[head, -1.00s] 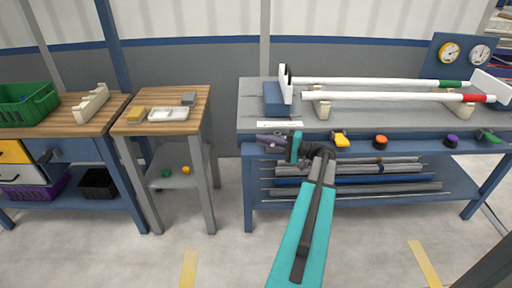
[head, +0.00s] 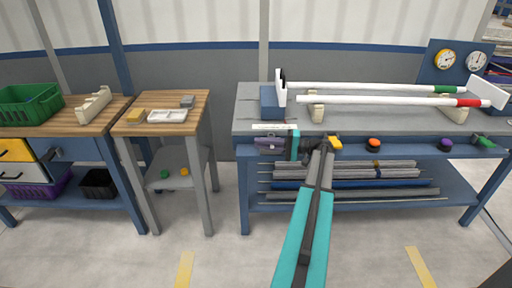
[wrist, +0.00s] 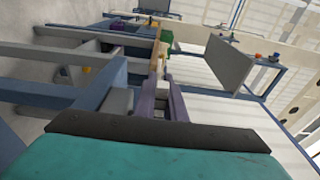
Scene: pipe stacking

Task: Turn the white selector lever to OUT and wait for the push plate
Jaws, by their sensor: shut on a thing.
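My gripper (head: 268,142) is at the front left edge of the blue-framed bench, just below a white label strip (head: 274,126). Its purple fingers are shut on the white selector lever, which they largely hide in the head view. The fingers also show in the wrist view (wrist: 167,88), with a small pale piece between their tips. The lever's exact angle and the label's writing cannot be read. The white push plate (head: 281,90) stands upright beside a blue block (head: 269,101) on the bench's left end, near the left ends of two white pipes. It shows as a grey panel in the wrist view (wrist: 228,64).
A green-ended pipe (head: 370,88) and a red-ended pipe (head: 390,100) lie on pale supports. Yellow, orange, purple and green knobs line the bench front, the yellow one (head: 335,142) beside my wrist. A wooden side table (head: 185,122) stands left, across a gap.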

